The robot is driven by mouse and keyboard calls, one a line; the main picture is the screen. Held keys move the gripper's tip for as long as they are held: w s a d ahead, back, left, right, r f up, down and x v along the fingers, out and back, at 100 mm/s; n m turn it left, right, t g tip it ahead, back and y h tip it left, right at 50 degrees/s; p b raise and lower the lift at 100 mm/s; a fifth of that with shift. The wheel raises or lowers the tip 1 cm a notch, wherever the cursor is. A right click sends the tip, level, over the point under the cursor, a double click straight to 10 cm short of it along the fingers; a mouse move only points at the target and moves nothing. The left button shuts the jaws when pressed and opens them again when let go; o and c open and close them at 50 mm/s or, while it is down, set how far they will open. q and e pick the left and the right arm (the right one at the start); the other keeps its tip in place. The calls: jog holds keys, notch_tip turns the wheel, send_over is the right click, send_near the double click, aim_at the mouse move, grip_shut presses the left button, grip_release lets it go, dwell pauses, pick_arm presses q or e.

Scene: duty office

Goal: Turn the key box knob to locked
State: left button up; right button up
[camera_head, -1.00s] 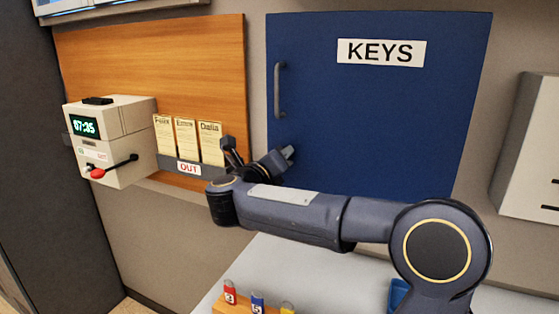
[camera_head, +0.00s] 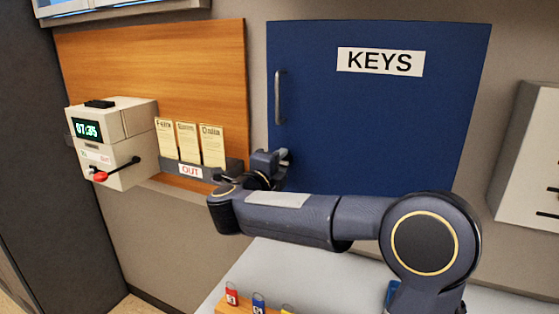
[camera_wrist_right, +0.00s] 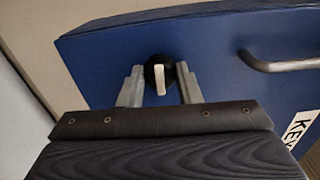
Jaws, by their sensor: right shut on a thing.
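The key box (camera_head: 375,125) is a blue wall cabinet with a KEYS label and a grey door handle (camera_head: 279,97); its door looks shut. The knob (camera_wrist_right: 159,76) is round and black with a pale bar, low on the door near the handle. In the right wrist view the bar stands upright, crosswise to the handle. My right gripper (camera_wrist_right: 159,72) is shut on the knob, one finger on each side. In the head view the right gripper (camera_head: 268,161) hides the knob at the door's lower left. No lock marks are readable. My left gripper is out of view.
A holder with several cards and an OUT label (camera_head: 191,171) sits close left of the gripper. A time clock (camera_head: 112,142) with a red-tipped lever is further left. Below are a pale counter (camera_head: 330,285) and numbered tags (camera_head: 258,302). A white box (camera_head: 527,150) hangs right.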

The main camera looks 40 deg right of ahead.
jog(key=shift+n, duration=0.3)
dwell(0.4)
jog(key=o, duration=1)
jog(key=shift+a, duration=0.1)
jog(key=b+v, duration=0.1)
jog(key=v, duration=0.6)
jog(key=shift+s+a+b, duration=0.2)
jog(key=shift+a+b, duration=0.1)
jog(key=shift+b, duration=0.05)
